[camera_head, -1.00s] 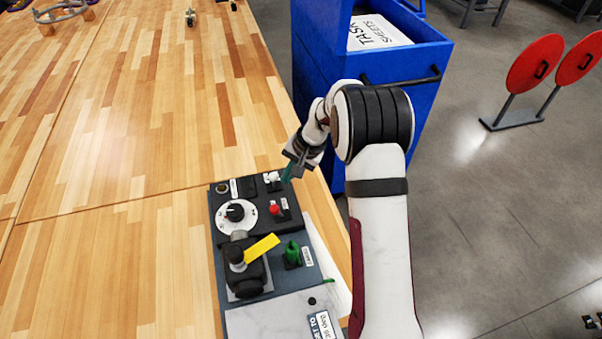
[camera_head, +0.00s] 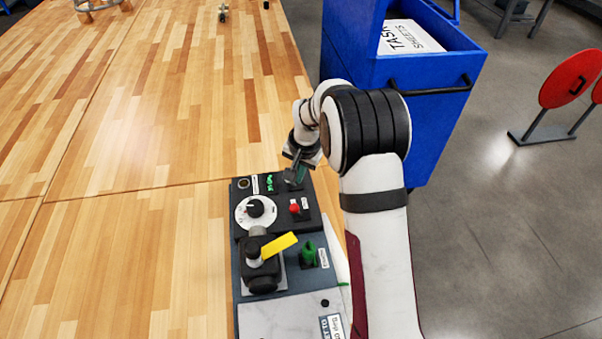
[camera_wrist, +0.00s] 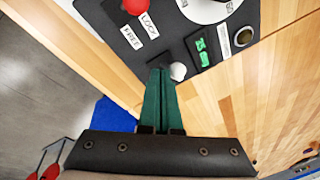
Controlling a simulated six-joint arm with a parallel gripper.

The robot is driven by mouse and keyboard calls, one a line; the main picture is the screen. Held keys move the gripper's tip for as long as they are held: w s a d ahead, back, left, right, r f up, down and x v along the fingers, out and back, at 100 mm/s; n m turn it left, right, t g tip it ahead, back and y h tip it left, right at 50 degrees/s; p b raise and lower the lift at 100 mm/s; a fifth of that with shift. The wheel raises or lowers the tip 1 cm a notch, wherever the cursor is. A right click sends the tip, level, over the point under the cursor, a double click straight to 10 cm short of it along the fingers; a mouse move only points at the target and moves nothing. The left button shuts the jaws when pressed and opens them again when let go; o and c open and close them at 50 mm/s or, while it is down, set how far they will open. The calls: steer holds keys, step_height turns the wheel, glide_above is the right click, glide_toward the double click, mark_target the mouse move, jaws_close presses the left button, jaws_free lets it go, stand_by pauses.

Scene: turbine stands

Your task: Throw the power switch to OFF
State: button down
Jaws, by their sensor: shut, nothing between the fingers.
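The power switch shows in the wrist view as a small lever with a pale round tip (camera_wrist: 178,71) on a dark panel. My gripper (camera_wrist: 160,72) is shut and empty, its green fingertips right beside the lever; I cannot tell whether they touch. In the head view my gripper (camera_head: 296,180) is over the panel's far right corner and hides the switch. The lever's ON or OFF position cannot be read.
The panel carries a white dial (camera_head: 255,211), a red knob (camera_head: 294,209), a valve with a yellow handle (camera_head: 279,244) and a green part (camera_head: 309,253). A blue cart (camera_head: 428,130) stands beyond the table edge. The wooden table (camera_head: 130,140) is clear to the left.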

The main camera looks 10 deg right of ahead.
steer(key=shift+d, duration=0.1)
steer(key=shift+d+f, duration=0.3)
steer(key=shift+d, duration=0.35)
steer(key=shift+s+d+r, duration=0.1)
steer(key=shift+s+d, duration=0.1)
steer(key=shift+d, duration=0.05)
steer(key=shift+s+d+r, duration=0.3)
steer(key=shift+s+d, duration=0.2)
steer(key=shift+d, duration=0.1)
steer(key=shift+s+d+r, duration=0.3)
steer(key=shift+s+d, duration=0.15)
steer(key=shift+d, duration=0.15)
steer(key=a+v, duration=0.2)
steer(key=v, duration=0.8)
steer(key=shift+s, duration=0.1)
